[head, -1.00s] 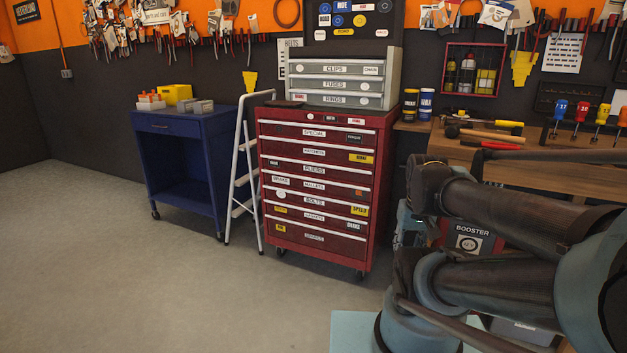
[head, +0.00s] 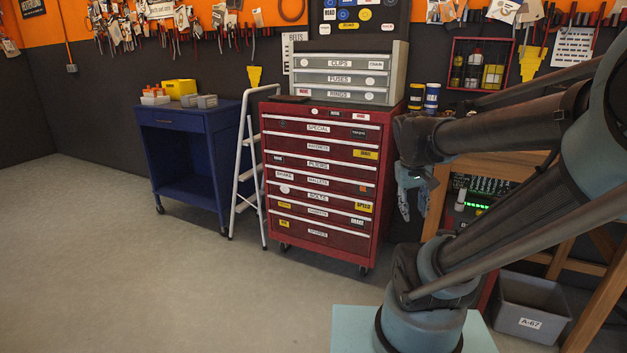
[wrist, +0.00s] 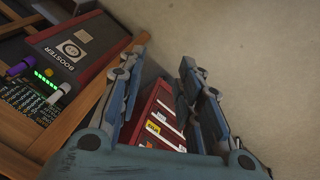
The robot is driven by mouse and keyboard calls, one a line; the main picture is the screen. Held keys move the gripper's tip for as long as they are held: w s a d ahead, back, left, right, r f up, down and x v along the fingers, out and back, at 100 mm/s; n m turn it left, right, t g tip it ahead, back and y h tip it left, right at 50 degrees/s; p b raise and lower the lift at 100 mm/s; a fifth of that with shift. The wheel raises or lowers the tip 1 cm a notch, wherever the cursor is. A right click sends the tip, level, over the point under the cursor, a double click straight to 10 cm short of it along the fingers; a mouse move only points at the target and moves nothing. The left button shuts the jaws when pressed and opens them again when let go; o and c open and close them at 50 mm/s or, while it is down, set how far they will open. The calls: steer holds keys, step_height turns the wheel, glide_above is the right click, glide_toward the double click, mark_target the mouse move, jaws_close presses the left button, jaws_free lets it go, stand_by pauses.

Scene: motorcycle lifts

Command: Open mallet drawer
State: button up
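The red tool cabinet (head: 374,215) stands against the back wall in the head view. All its drawers look shut. The mallet drawer (head: 345,186), a middle one with a small white label and a pale strip along its top edge, is flush with the others. My gripper (head: 414,214) hangs fingers down just right of the cabinet, apart from the drawer front and empty. In the wrist view, my gripper (wrist: 165,57) has its two fingers spread, with part of the red cabinet (wrist: 146,138) showing between them. I cannot pick out the mallet drawer there.
A white step ladder (head: 241,185) and a blue cart (head: 180,130) stand left of the cabinet. A grey drawer unit (head: 398,75) sits on top. A wooden bench (head: 440,190) and a grey bin (head: 530,305) are at right. A booster box (wrist: 80,45) shows in the wrist view. The floor in front is clear.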

mark_target(315, 175)
steer(key=w+a+r+n+t+h, duration=0.1)
steer(key=w+a+r+h, duration=0.15)
steer(key=w, duration=0.75)
steer(key=w+a+r+n+t+h, duration=0.1)
steer(key=w+a, duration=0.2)
steer(key=w, duration=0.7)
steer(key=w+a+r+n+h, duration=0.2)
steer(key=w+a, duration=0.1)
steer(key=w, duration=0.7)
steer(key=w+a+f+t+h, duration=0.1)
steer(key=w+a+f+t, duration=0.1)
steer(key=w+a, duration=0.55)
steer(key=w+a+f+n+t+h, duration=0.1)
steer(key=w+a+f+t, duration=0.1)
steer(key=w+a+f, duration=0.4)
steer(key=w+a+f+n+t+h, duration=0.1)
steer(key=w+a+f, duration=0.25)
steer(key=a, duration=0.45)
steer(key=a+f+n+t+h, duration=0.2)
steer(key=a+f+t, duration=0.2)
steer(key=a+f, duration=1)
steer(key=shift+y, duration=0.25)
steer(key=x, duration=0.5)
steer(key=r+x, duration=0.1)
steer(key=x, duration=0.4)
steer(key=r+x, duration=0.1)
steer(key=x, duration=0.5)
steer(key=shift+w+a, duration=0.35)
steer(key=shift+a, duration=0.05)
